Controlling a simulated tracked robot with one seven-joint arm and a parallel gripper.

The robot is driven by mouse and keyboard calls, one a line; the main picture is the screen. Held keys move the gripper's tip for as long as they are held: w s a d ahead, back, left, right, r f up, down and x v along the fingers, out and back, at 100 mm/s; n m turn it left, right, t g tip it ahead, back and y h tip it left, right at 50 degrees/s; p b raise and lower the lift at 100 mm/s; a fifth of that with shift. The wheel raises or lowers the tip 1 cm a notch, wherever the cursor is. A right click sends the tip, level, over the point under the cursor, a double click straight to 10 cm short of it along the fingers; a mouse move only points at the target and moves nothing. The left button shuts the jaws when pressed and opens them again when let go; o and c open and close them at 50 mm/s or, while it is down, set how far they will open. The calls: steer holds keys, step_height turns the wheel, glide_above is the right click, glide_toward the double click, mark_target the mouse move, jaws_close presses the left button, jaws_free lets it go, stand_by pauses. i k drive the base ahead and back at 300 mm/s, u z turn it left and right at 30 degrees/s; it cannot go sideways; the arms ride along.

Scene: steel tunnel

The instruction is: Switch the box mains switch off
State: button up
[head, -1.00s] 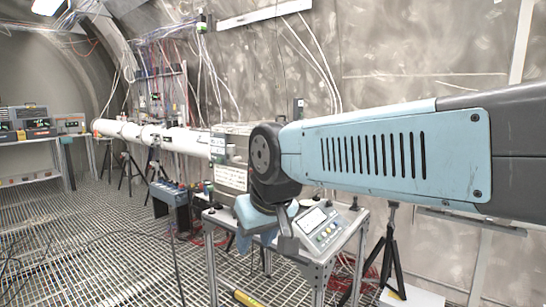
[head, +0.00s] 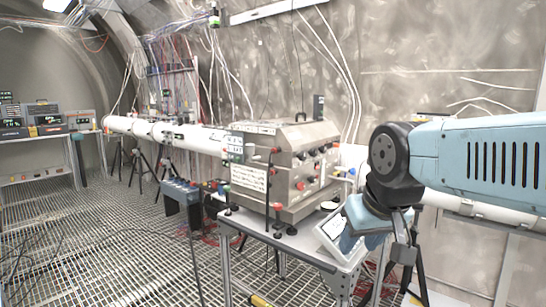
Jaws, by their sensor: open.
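The metal box (head: 285,165) stands on a small frame table, with knobs and red buttons on its right-hand face and labels on its left-hand face. I cannot tell which of its small controls is the mains switch. My gripper (head: 402,268) hangs below my blue wrist, to the right of the box and in front of it. It is small and seen from the side, apart from the box, with nothing seen held in it. A tilted panel with a display (head: 333,230) is partly hidden behind my wrist.
The frame table (head: 285,238) carries the box. A white pipe (head: 165,134) runs left from the box on tripods. A blue-grey unit with several connectors (head: 182,196) stands left of the table. Grated floor (head: 110,235) is open at the left.

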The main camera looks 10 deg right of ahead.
mark_target(301, 186)
steer(key=z, duration=0.1)
steer(key=k, duration=0.35)
steer(key=u, duration=0.5)
steer(key=i, duration=1.4)
steer(key=z, duration=0.3)
